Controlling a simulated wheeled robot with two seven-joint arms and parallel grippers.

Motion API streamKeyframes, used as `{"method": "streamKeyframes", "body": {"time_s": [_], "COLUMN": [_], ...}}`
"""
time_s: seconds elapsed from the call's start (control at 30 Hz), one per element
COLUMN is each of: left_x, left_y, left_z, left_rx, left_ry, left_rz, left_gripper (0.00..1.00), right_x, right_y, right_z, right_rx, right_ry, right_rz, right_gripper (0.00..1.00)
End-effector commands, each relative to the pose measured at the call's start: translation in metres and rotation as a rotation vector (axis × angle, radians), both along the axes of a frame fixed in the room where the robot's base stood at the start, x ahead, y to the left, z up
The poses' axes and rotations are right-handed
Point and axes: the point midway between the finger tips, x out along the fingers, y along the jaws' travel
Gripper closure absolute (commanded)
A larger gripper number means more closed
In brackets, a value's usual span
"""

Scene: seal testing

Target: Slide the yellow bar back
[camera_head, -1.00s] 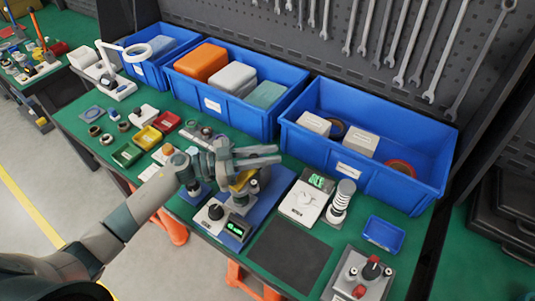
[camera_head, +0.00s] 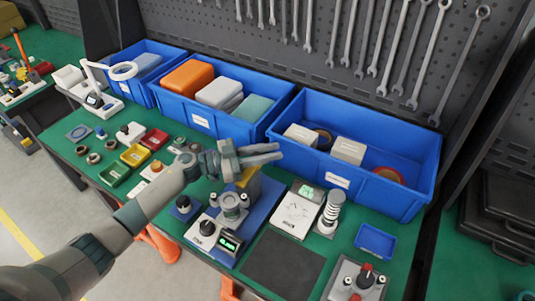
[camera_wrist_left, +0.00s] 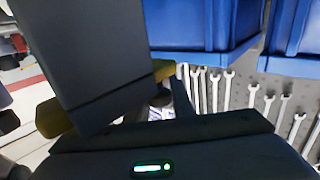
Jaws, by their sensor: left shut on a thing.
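The yellow bar (camera_head: 247,178) shows in the head view at the rear of the seal-testing device (camera_head: 208,235), behind its round metal fixture (camera_head: 231,207). My left gripper (camera_head: 262,154) is over the bar, with its fingers pointing right, and is shut on it. In the left wrist view, parts of the yellow bar (camera_wrist_left: 52,118) show on both sides of a dark finger, which hides its middle. The device's green-lit display (camera_head: 230,243) faces the front. My right gripper is not in view.
Blue bins (camera_head: 425,190) line the back of the green table (camera_head: 330,245), close behind the gripper. A white scale (camera_head: 298,213) and a spring-like post (camera_head: 331,212) stand right of the device. A dark mat (camera_head: 283,262) lies at front right. Small trays and parts crowd the left.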

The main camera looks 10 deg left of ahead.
Motion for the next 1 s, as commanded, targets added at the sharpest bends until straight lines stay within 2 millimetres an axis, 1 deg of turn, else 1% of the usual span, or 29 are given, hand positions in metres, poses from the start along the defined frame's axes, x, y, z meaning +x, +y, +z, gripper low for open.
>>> {"method": "streamKeyframes", "body": {"time_s": [0.07,0.1,0.13,0.17,0.47,0.67,0.87,1.0], "left_x": [0.003,0.003,0.003,0.003,0.001,-0.002,-0.013,-0.024], "left_y": [0.001,0.001,0.001,0.001,0.001,0.009,0.032,0.055], "left_z": [0.002,0.002,0.002,0.002,0.001,0.0,-0.002,-0.003], "left_rx": [-0.001,-0.001,-0.001,-0.001,-0.001,0.0,0.003,0.003], "left_ry": [-0.004,-0.004,-0.004,-0.004,-0.003,-0.003,-0.002,-0.002], "left_rz": [0.006,0.006,0.006,0.006,0.004,0.003,0.004,0.003], "left_gripper": [1.0,0.69,0.62,0.6,0.6,0.6,0.6,0.6], "right_x": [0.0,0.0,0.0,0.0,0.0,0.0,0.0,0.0], "right_y": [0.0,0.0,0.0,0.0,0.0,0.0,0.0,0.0], "right_z": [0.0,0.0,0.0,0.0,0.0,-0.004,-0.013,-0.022], "right_rx": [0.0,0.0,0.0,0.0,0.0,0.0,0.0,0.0], "right_ry": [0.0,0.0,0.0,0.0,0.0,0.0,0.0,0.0], "right_rz": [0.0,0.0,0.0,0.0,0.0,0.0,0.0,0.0], "right_gripper": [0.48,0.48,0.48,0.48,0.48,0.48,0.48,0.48]}}
